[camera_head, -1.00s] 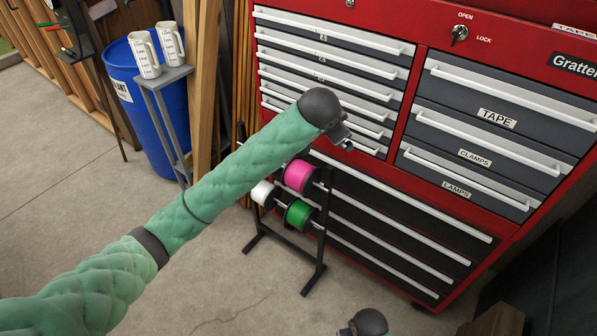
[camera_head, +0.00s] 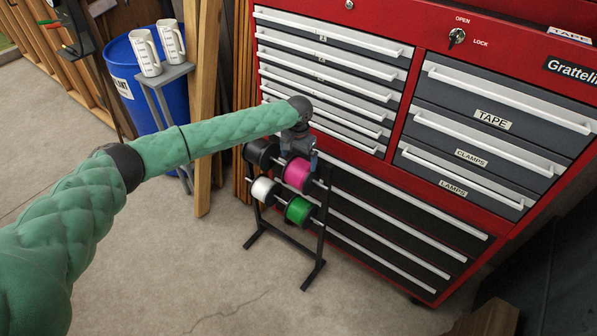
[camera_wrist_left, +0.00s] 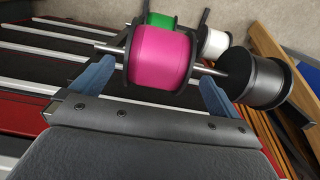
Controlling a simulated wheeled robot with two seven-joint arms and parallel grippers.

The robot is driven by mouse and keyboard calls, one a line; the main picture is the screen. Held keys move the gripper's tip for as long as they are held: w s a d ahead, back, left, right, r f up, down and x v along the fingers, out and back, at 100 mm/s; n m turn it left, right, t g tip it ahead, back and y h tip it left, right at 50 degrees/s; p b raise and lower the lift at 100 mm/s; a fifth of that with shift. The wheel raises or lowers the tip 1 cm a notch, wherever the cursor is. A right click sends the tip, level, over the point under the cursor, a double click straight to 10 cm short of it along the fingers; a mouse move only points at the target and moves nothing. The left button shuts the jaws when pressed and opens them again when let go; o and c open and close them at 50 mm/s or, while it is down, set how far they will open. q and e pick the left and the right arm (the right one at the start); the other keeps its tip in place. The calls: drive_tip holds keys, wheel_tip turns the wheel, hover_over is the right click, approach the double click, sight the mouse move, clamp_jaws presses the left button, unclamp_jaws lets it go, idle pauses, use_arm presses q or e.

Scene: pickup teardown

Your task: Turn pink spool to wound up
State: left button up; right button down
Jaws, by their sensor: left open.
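The pink spool (camera_head: 297,174) sits on the upper rod of a black rack in front of the red cabinet. It also shows large in the left wrist view (camera_wrist_left: 160,57). My left gripper (camera_head: 300,157) is just above it in the head view. In the left wrist view its two blue fingers (camera_wrist_left: 155,88) are spread wide, one on each side of the pink spool. The gripper is open. I cannot tell whether a finger touches the spool. My right gripper is not in view.
A black spool (camera_wrist_left: 255,78) shares the upper rod. Green (camera_head: 299,210) and white (camera_head: 263,190) spools sit on the lower rod. The red cabinet (camera_head: 425,182) stands close behind. Wooden boards (camera_head: 206,95) lean at the left. Open floor lies in front.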

sight(298, 167)
use_arm(q)
drive_tip(key=shift+f+p, duration=1.25)
drive_tip(key=shift+f, duration=2.55)
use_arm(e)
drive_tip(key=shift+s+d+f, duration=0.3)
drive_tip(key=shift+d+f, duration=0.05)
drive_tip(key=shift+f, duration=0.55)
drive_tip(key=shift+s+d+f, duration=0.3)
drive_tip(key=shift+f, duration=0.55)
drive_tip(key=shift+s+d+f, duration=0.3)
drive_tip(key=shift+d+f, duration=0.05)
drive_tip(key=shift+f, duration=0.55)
use_arm(q)
drive_tip(key=c, duration=0.7)
